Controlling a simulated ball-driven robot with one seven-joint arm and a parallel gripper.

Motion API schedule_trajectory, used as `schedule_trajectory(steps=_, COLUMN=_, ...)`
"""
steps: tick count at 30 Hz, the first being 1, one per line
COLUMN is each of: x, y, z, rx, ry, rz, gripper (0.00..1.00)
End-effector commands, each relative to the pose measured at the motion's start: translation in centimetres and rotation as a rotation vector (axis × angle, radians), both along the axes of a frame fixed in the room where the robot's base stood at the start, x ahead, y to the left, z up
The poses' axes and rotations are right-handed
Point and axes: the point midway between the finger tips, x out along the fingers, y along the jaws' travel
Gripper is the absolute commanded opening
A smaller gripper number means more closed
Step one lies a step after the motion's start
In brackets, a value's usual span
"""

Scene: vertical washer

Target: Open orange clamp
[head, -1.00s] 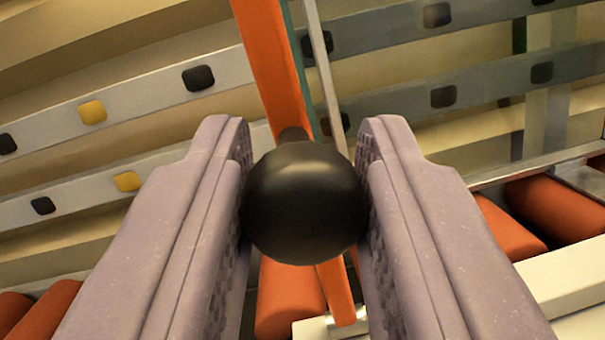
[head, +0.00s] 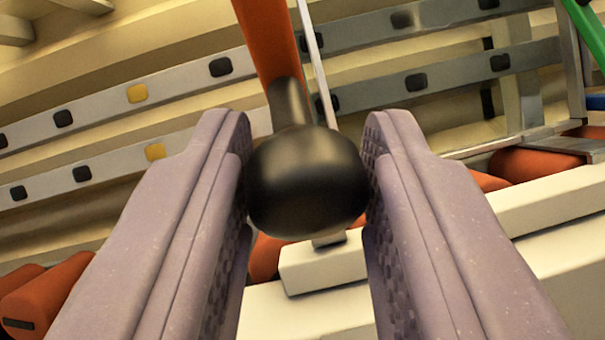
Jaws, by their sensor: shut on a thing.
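The orange clamp (head: 268,40) shows as an orange arm coming down from the top middle of the head view. A black stem joins it to a round black knob (head: 308,190). My gripper (head: 308,180) is shut on this knob, with one grey-purple finger on each side of it. The lower part of the clamp behind the knob is hidden by the knob and my fingers.
Grey metal rails (head: 100,115) with black and yellow square pads cross behind. Orange rollers (head: 45,290) lie at lower left, with another (head: 535,165) at right. A white block (head: 325,265) and pale beams stand close below the knob. A green bar (head: 587,30) is at upper right.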

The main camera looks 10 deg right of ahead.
Motion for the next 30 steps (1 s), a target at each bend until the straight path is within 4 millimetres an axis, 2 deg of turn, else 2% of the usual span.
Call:
schedule_trajectory(steps=14, x=-0.1, y=-0.1, z=-0.2, rx=-0.002, ry=-0.01, rz=-0.003, gripper=0.0)
schedule_trajectory(steps=15, x=-0.1, y=-0.1, z=-0.2, rx=-0.002, ry=-0.01, rz=-0.003, gripper=0.41)
schedule_trajectory(steps=17, x=0.0, y=-0.1, z=-0.1, rx=-0.002, ry=-0.01, rz=-0.003, gripper=0.55)
schedule_trajectory(steps=26, x=-0.1, y=0.0, z=-0.1, rx=-0.002, ry=-0.012, rz=-0.001, gripper=0.56)
schedule_trajectory(steps=30, x=-1.4, y=0.4, z=-0.6, rx=0.0, ry=-0.01, rz=-0.003, gripper=0.56)
